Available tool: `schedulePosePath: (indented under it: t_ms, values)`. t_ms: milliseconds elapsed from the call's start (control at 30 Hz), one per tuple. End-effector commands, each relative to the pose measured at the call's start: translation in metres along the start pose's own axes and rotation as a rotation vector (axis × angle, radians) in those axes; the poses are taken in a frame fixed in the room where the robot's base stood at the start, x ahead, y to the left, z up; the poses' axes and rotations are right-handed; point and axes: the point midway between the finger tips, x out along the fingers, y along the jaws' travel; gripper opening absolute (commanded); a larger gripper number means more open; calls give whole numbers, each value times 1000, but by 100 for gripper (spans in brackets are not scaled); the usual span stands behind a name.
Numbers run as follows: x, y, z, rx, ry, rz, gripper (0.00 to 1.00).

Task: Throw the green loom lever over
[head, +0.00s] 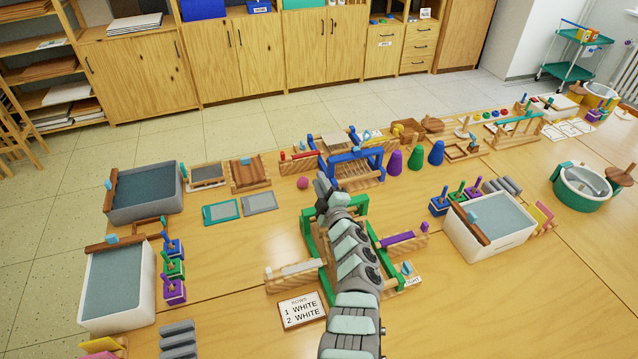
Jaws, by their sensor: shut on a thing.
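The green loom (308,232) stands on the table in the middle of the head view, with green uprights and pale wooden parts. My arm reaches up from the bottom edge and covers much of it. My gripper (326,188) is at the far end of the arm, by the back left of the green frame. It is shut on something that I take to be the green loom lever. The lever and the fingertips cannot be made out, so I cannot tell how the lever is tilted.
A blue loom (378,163) stands close behind the green one. A card (302,310) reading "1 WHITE 2 WHITE" lies in front. A purple shuttle-like block (398,239) is at its right. Tubs (116,285) stand left and right (492,249). Cones (395,162) stand behind.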

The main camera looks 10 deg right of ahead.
Motion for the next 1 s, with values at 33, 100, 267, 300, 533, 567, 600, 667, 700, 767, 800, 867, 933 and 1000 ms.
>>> schedulePosePath:
  t_ms: [33,100,267,300,533,567,600,667,700,767,800,867,933,1000]
  values:
    - [-1,3,3,-2,-4,3,0]
    - [-1,2,3,-2,-4,3,19]
    - [0,2,2,-1,-3,2,32]
    - [0,1,2,-1,-3,1,36]
    - [0,0,1,0,-2,0,36]
    - [0,0,1,0,-1,0,36]
    - [-1,0,1,0,-2,0,36]
    - [-3,0,1,0,-2,-1,36]
    - [-5,-1,1,0,-3,-2,36]
    - [-9,-1,2,1,-5,-3,36]
    - [-12,-1,2,1,-6,-3,36]
    - [-17,2,1,-1,-4,-1,36]
    - [-24,1,-1,-1,-2,-3,36]
    - [-32,0,0,-2,-3,-4,36]
